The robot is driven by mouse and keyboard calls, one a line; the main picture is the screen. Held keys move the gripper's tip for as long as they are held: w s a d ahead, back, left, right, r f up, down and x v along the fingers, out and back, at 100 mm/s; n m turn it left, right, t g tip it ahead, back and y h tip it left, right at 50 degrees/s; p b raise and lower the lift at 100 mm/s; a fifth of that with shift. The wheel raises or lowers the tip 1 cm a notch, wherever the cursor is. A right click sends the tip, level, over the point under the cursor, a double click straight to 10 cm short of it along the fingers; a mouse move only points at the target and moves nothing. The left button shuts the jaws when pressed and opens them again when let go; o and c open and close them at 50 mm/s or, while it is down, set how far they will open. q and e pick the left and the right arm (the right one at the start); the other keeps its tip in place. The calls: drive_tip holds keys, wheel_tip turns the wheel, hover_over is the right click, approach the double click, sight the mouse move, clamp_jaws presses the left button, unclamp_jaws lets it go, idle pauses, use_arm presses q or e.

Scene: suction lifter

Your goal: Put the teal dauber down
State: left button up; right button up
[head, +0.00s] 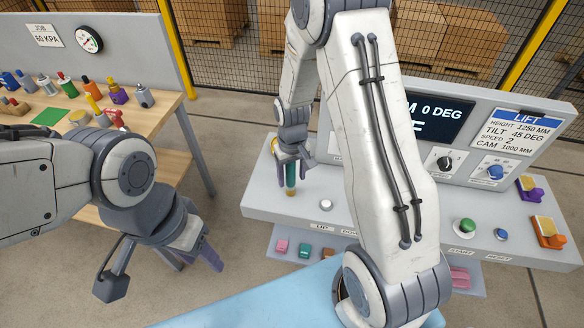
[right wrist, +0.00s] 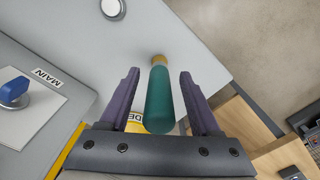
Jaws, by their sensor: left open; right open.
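The teal dauber (head: 291,176) is at the left end of the grey console, roughly upright with its tan tip down. In the right wrist view the dauber (right wrist: 159,100) lies between the two purple fingers of my right gripper (right wrist: 157,92), with a gap on each side. The fingers are open. In the head view my right gripper (head: 293,168) is around the dauber's upper part. The tip appears to be at the console top; I cannot tell for sure that it touches. My left gripper (head: 163,268) is open and empty, in front of the wooden table.
The console (head: 262,205) has a round silver button (head: 326,204), knobs, a green button (head: 464,226) and purple and orange holders at its right. Coloured pads (head: 305,250) sit below its front. The wooden table (head: 165,108) at left bears several bottles.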

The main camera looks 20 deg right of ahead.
drive_tip(key=shift+r+b, duration=0.3)
drive_tip(key=shift+r, duration=0.15)
drive_tip(key=r+b, duration=0.1)
drive_tip(key=r, duration=0.4)
drive_tip(key=r+b, duration=0.1)
drive_tip(key=r, duration=0.5)
drive_tip(key=shift+s+a, duration=0.1)
drive_tip(key=shift+a, duration=0.1)
drive_tip(key=s+a+r+n, duration=0.1)
drive_tip(key=s+a+n, duration=0.1)
drive_tip(key=s+a, duration=0.2)
drive_tip(key=s+a+r+n, duration=0.1)
drive_tip(key=s+a, duration=0.4)
drive_tip(key=s, duration=0.6)
drive_tip(key=s+a+r+n+y, duration=0.1)
drive_tip(key=s+a+n, duration=0.2)
drive_tip(key=s+a, duration=0.2)
drive_tip(key=s, duration=0.2)
drive_tip(key=shift+s+a+r+n, duration=0.15)
drive_tip(key=shift+s+r+n, duration=0.15)
drive_tip(key=shift+r+n, duration=0.1)
